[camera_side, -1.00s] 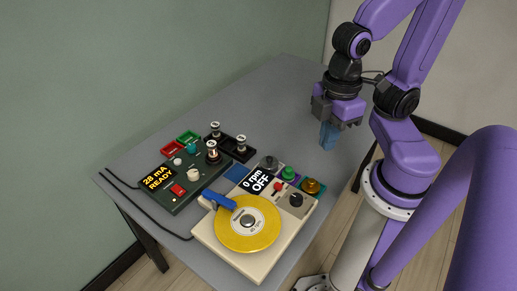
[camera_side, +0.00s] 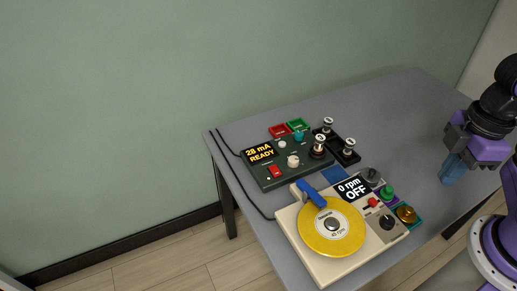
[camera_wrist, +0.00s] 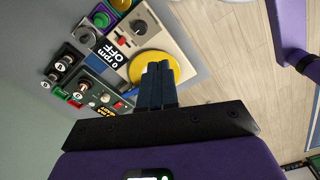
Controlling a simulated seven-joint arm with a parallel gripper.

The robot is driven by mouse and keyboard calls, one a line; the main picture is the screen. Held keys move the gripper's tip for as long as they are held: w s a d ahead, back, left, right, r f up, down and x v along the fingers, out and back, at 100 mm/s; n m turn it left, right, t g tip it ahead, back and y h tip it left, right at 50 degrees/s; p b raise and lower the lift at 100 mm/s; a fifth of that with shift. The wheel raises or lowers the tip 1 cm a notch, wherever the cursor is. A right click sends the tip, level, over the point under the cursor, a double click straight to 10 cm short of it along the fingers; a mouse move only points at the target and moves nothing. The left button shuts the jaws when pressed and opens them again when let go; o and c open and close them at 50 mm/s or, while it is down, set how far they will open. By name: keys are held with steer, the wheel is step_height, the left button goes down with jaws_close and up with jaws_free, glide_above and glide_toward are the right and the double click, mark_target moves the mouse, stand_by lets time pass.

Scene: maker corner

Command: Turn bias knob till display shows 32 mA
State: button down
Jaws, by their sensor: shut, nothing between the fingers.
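The dark green tester box (camera_side: 262,181) stands on the table; its display (camera_side: 260,152) reads "28 mA READY". I cannot tell which one is the bias knob. A tube (camera_side: 319,147) stands upright on the box. My gripper (camera_side: 453,171), with blue fingers, is shut and empty over the table's right part, well apart from the box. In the wrist view my fingers (camera_wrist: 158,84) are together; the box display (camera_wrist: 118,106) is at left.
A cream record player (camera_side: 337,270) with a yellow disc (camera_side: 332,228) and a display (camera_side: 352,189) reading "0 rpm OFF" stands in front of the box. Two tubes are on a black holder (camera_side: 338,141). Red (camera_side: 279,131) and green (camera_side: 299,125) trays lie behind. The table's far right is clear.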

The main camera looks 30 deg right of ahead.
steer(key=c, duration=1.2)
jaws_free()
steer(key=shift+w+a, duration=0.1)
steer(key=o, duration=0.4)
steer(key=shift+w+a+r, duration=0.1)
steer(key=shift+w+a, duration=0.2)
steer(key=shift+w, duration=0.15)
steer(key=shift+o, duration=0.2)
steer(key=w+a+n, duration=0.1)
steer(key=w+a, duration=0.3)
steer(key=w, duration=0.3)
steer(key=n, duration=0.4)
glide_above(299, 134)
step_height(299, 134, down, 8)
step_height(299, 134, down, 17)
steer(key=shift+d+r, duration=0.1)
